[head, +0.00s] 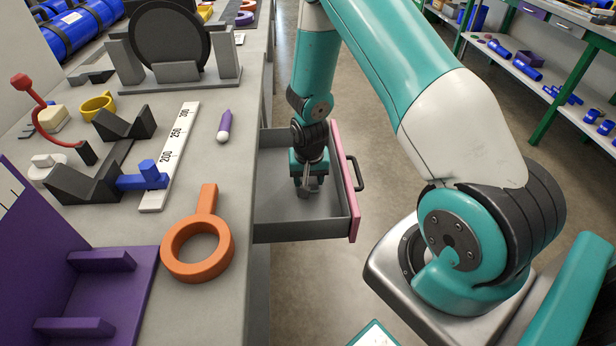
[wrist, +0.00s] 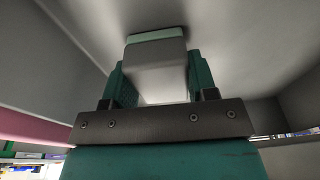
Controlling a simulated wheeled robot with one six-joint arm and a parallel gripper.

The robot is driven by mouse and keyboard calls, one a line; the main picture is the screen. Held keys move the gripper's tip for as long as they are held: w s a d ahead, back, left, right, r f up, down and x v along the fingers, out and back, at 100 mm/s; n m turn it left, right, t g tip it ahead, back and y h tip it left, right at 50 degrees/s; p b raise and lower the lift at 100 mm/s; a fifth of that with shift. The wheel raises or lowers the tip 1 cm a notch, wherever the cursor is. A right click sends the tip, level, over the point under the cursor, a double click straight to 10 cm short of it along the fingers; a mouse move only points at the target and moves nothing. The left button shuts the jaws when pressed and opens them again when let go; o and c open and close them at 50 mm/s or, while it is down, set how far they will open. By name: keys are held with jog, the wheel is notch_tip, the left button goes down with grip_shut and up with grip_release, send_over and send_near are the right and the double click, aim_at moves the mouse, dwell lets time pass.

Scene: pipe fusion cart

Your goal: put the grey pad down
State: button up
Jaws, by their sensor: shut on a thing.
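The grey pad (wrist: 155,58), a block with a pale green edge, sits between the teal fingers of my gripper (wrist: 158,82) in the wrist view. My gripper is shut on it. In the head view my gripper (head: 308,188) points down inside the open grey drawer with the pink front (head: 345,180). Only a small grey part of the pad shows there, below the fingers. The pad is low over the drawer floor; I cannot tell whether it touches.
The bench top left of the drawer holds an orange ring with a handle (head: 206,196), a white ruler (head: 172,155), dark V-blocks (head: 84,183) and a purple stand (head: 95,295). The drawer walls stand close around my gripper. The visible drawer floor near the front is bare.

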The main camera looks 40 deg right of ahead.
aim_at(309, 181)
jog(key=shift+f, duration=0.15)
jog(key=o, duration=0.8)
jog(key=s+a+r+n+y, duration=0.1)
jog(key=a+r, duration=0.3)
jog(key=r, duration=0.5)
jog(key=s+a+r+n, duration=0.1)
jog(key=s+a+r, duration=0.15)
jog(key=r, duration=0.65)
jog(key=s+a+r+n+y, duration=0.1)
jog(key=s+a+r+n, duration=0.3)
jog(key=s+a, duration=0.1)
jog(key=s+a+r+n+g+y, duration=0.1)
jog(key=s+a+r+n, duration=0.3)
jog(key=s, duration=0.3)
jog(key=s+a+r+n+y, duration=0.2)
jog(key=s+a+r+n, duration=0.2)
jog(key=s+a+r, duration=0.2)
jog(key=shift+s+a+r+g, duration=0.2)
jog(key=shift+a+g, duration=0.1)
jog(key=shift+a, duration=0.2)
